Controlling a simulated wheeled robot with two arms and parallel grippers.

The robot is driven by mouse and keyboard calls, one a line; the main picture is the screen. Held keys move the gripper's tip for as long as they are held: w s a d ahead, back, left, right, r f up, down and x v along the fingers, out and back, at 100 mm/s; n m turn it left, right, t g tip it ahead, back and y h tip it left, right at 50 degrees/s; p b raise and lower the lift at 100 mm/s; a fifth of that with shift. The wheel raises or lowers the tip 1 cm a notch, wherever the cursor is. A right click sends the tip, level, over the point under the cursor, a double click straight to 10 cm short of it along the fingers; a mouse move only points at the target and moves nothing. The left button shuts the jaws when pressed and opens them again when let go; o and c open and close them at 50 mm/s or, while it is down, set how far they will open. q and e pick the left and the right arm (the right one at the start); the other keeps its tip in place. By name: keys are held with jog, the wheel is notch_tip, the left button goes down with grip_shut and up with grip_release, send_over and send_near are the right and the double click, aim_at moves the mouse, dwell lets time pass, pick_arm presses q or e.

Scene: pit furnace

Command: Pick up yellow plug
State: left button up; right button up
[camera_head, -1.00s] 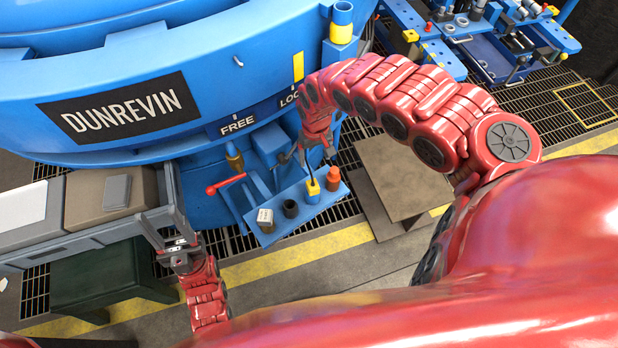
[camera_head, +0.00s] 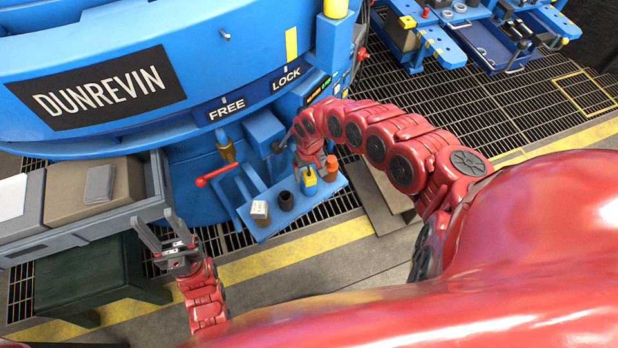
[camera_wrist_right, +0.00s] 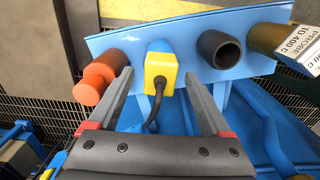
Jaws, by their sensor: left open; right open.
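The yellow plug (camera_head: 309,181) stands on a small blue shelf (camera_head: 275,229) on the furnace's side, between an orange cylinder and a black cup. In the right wrist view the plug (camera_wrist_right: 160,72) has a dark cable hanging from it. My right gripper (camera_wrist_right: 158,85) is open, its two fingers on either side of the plug with gaps visible. In the head view my right gripper (camera_head: 308,166) is right at the plug, its fingers partly hidden. My left gripper (camera_head: 158,232) is open and empty, left of the shelf and away from it.
The orange cylinder (camera_wrist_right: 99,77), black cup (camera_wrist_right: 219,49) and a labelled block (camera_wrist_right: 285,45) share the shelf closely. A red-handled lever (camera_head: 215,174) is left of the shelf. A grey bench (camera_head: 70,235) with boxes is at left. A blue tool stand (camera_head: 480,30) is at upper right.

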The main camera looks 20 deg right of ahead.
jog(key=shift+s+f, duration=0.1)
jog(key=shift+f, duration=0.5)
grip_shut()
jog(key=shift+r, duration=0.15)
